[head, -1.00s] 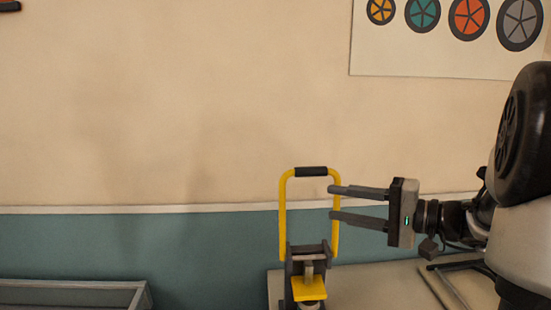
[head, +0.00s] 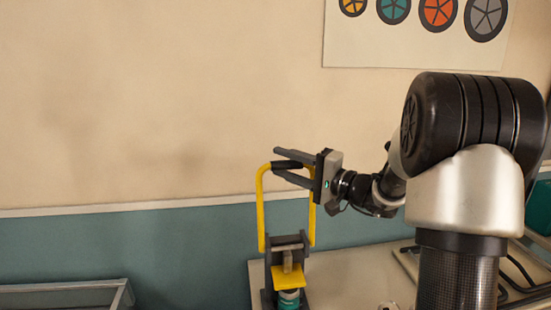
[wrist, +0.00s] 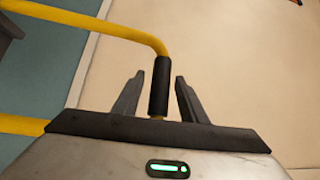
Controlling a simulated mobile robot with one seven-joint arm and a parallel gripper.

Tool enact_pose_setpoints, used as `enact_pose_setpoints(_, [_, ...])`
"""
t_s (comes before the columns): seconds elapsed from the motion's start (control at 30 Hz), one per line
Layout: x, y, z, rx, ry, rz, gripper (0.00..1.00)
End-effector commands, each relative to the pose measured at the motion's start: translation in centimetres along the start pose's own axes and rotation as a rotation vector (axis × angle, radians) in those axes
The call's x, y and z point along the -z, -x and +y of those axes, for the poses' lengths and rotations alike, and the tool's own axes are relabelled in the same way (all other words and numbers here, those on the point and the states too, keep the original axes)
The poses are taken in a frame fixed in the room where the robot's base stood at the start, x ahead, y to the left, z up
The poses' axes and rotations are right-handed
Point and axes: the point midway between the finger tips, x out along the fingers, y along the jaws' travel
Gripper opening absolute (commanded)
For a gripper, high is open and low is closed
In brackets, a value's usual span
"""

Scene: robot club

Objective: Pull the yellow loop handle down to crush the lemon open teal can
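The yellow loop handle (head: 261,215) stands upright on the dark can crusher (head: 272,262), with a black grip (head: 287,164) across its top. My gripper (head: 277,163) is open, with one finger on each side of this grip. In the wrist view, the black grip (wrist: 160,88) lies between the two fingers (wrist: 155,95), with a gap on either side. The teal can (head: 288,299) stands under the yellow press block (head: 289,277). Only a small part of the can shows at the bottom of the head view, and its label is not readable.
The crusher stands at the left end of a pale table (head: 345,280). A grey-framed bin or case (head: 115,296) shows at lower left, with a gap before the table. A wall with a wheel poster (head: 420,50) is behind.

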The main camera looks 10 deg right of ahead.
Motion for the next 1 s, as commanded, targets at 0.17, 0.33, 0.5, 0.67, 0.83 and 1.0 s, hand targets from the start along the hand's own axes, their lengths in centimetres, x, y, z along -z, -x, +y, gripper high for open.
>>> enact_pose_setpoints(0.17, [-0.1,-2.3,-0.1,0.001,0.0,-0.003,0.39])
enact_pose_setpoints(0.33, [0.0,-2.9,0.0,0.0,-0.001,0.0,0.39])
enact_pose_setpoints(0.5, [0.0,-3.0,0.0,0.0,0.0,0.0,0.39])
enact_pose_setpoints(0.67, [0.0,-2.9,0.0,0.0,0.0,0.0,0.22])
enact_pose_setpoints(0.83, [0.0,-2.9,0.0,0.0,0.0,0.0,0.0])
enact_pose_setpoints(1.0, [0.0,-2.9,0.0,0.0,0.0,0.0,0.0])
